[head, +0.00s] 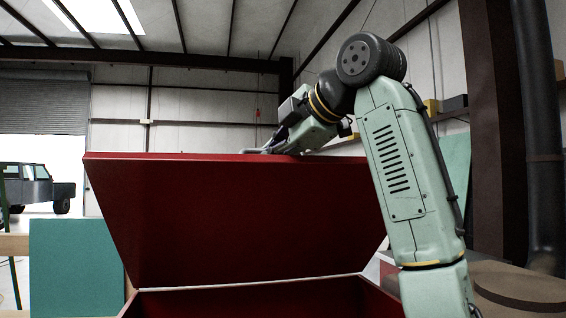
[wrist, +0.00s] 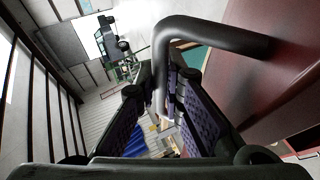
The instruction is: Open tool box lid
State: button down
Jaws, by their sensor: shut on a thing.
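The red tool box (head: 250,300) stands in front of me in the head view, its near part cut off by the bottom edge. Its lid (head: 230,215) is raised and tilted, with a clear angle between it and the box. A grey bar handle (wrist: 205,35) on the lid shows in the wrist view; the lid (wrist: 275,95) fills the right side there. My gripper (wrist: 165,95) is shut on the handle, with one finger on each side of it. In the head view my gripper (head: 280,142) is at the lid's top edge, partly hidden. The box's inside is mostly out of view.
A teal panel (head: 75,265) stands left of the box. A dark column (head: 493,130) and a round brown surface (head: 520,285) are at the right. A vehicle (head: 38,187) is far back at the left. Open air surrounds the lid's top.

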jog(key=shift+w+a+r, duration=0.1)
jog(key=shift+w+r, duration=0.15)
jog(key=shift+w, duration=0.1)
jog(key=c, duration=1.7)
grip_release()
jog(key=shift+v, duration=3.8)
